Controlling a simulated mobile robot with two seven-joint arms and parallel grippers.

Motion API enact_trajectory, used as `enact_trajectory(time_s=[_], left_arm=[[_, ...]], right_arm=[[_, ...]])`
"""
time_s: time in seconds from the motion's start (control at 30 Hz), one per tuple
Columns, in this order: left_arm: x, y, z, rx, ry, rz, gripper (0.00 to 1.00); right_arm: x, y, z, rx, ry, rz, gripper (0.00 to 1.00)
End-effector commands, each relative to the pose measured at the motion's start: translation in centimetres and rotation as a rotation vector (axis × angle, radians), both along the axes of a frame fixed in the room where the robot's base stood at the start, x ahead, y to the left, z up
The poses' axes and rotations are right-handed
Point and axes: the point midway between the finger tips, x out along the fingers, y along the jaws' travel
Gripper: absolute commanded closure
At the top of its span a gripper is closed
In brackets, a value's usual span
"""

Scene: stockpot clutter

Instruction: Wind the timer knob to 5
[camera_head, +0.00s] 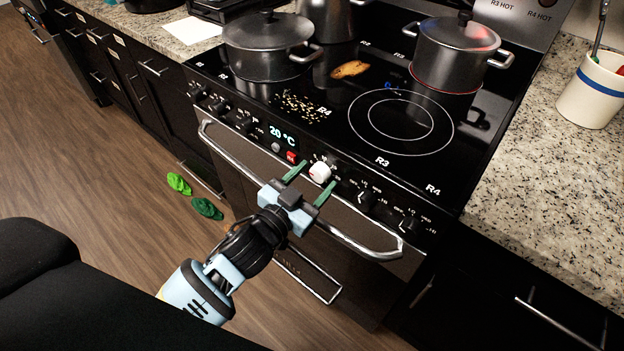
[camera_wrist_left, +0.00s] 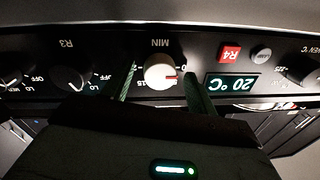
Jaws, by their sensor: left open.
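The timer knob (camera_head: 320,172) is a white round knob on the stove's black front panel, right of the 20 °C display (camera_head: 282,133). In the left wrist view the knob (camera_wrist_left: 160,73) shows a red pointer mark toward the right, with MIN lettering and partly hidden numbers around it. My left gripper (camera_head: 309,180) is open, its green fingers on either side of the knob. In the wrist view the fingers (camera_wrist_left: 160,85) flank the knob with a gap on each side; contact is not visible. My right gripper is not in view.
An oven handle bar (camera_head: 375,248) runs below the panel, close under my gripper. Black knobs (camera_head: 366,200) sit to the right of the timer knob. Pots (camera_head: 268,48) stand on the glass cooktop (camera_head: 330,115).

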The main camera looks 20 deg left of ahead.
Motion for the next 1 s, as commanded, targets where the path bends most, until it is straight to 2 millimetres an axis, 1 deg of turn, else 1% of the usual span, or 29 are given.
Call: enact_trajectory(time_s=[0.13,0.17,0.4,0.5,0.77,1.0], left_arm=[[0.00,-0.01,-0.01,0.000,0.000,0.000,0.42],[-0.01,-0.01,0.00,0.000,0.000,0.000,0.43],[-0.02,0.01,0.00,0.000,0.000,0.000,0.75],[-0.03,0.02,0.00,0.000,0.000,0.000,0.86],[-0.02,0.01,0.03,0.030,-0.011,0.000,0.86],[0.01,0.04,0.12,0.151,-0.056,0.001,0.86]], right_arm=[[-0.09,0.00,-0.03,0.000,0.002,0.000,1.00],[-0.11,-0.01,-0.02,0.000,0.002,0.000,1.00],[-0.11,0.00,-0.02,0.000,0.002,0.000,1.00],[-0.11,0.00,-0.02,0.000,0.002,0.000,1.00],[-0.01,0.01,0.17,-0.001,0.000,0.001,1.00],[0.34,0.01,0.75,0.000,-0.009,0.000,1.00]])
